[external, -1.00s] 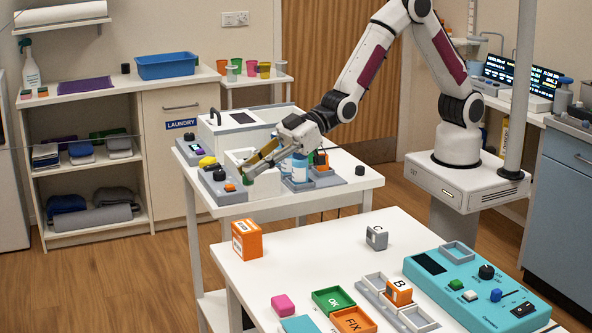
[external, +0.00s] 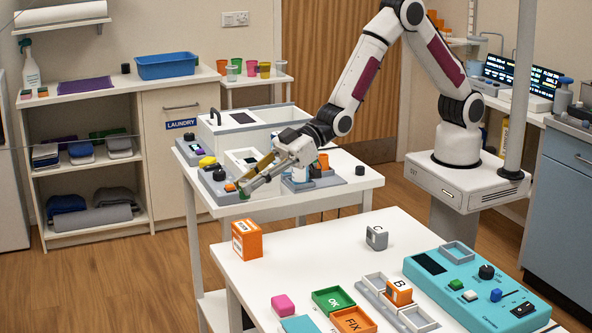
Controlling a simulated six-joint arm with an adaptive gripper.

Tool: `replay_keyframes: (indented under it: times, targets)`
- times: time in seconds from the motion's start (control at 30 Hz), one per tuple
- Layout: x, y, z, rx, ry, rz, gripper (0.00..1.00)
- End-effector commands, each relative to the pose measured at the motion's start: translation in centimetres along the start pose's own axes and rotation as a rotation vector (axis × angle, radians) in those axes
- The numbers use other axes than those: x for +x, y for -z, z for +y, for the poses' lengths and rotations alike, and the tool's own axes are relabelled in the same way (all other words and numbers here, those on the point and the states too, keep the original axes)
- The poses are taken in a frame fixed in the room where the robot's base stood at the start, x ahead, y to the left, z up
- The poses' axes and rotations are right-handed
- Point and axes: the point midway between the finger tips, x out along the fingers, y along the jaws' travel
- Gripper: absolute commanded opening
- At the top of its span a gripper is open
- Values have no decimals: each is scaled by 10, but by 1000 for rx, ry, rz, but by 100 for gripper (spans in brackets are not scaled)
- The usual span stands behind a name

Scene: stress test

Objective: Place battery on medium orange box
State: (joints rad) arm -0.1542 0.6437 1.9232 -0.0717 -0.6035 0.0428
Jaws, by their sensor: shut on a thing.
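My gripper (external: 250,182) is over the front edge of the white table at the back, pointing down and to the left. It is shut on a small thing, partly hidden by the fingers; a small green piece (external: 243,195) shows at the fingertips. I take this to be the battery, but it is too small to be sure. An orange box (external: 247,241) with white labels stands upright at the left corner of the near white table (external: 310,255). My gripper is above and behind this box, apart from it.
Free room lies right of the orange box.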

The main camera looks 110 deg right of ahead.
Motion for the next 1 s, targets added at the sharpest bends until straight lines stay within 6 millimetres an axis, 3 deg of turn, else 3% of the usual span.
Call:
replay_keyframes:
  times: [0.2, 0.7, 1.0]
  targets:
    - [10, -24, 0, 0, 0, -1, 0]
    - [12, -29, 0, 0, 0, 1, 0]
    - [22, -53, 0, -1, 0, -2, 0]
